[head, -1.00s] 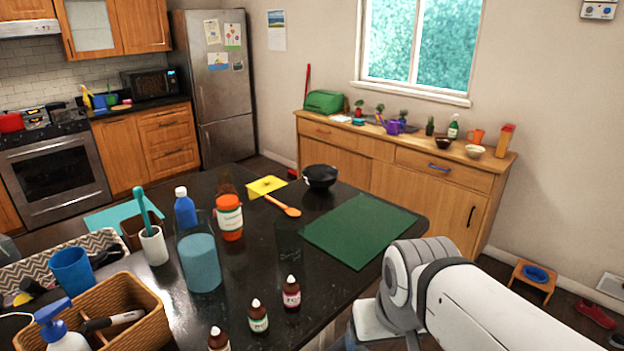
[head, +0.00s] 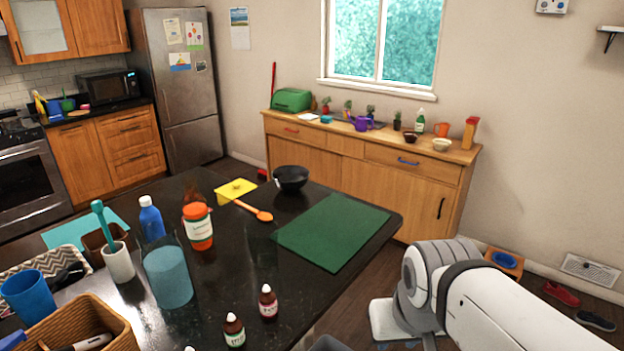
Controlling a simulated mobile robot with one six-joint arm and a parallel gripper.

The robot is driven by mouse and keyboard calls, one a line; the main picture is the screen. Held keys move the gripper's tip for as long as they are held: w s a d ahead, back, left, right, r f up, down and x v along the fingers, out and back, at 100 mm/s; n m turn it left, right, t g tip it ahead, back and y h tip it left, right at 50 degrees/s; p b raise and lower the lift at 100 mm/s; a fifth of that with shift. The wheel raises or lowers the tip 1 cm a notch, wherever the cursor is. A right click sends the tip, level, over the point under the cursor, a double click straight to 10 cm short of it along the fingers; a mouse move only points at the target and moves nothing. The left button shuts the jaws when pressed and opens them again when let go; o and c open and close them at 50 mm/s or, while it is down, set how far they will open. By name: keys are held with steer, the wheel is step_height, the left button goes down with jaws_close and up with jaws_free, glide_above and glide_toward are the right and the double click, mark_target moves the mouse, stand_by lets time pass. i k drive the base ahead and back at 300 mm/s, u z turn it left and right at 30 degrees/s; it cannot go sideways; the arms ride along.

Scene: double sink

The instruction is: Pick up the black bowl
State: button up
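The black bowl (head: 291,179) stands upright on the dark countertop, near its far edge. It is just beyond the green mat (head: 334,232) and right of the orange spoon (head: 252,210). My white arm shows at the lower right, apart from the bowl. My gripper is not clearly visible in the head view. A smaller dark bowl (head: 410,137) sits on the wooden sideboard at the back.
Small brown bottles (head: 268,302) stand at the front. The green mat is bare.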

mark_target(290, 178)
steer(key=z, duration=1.85)
steer(key=i, duration=2.35)
steer(key=u, duration=0.7)
steer(key=k, duration=0.15)
steer(key=u, duration=2.65)
steer(key=i, duration=0.85)
steer(key=u, duration=0.05)
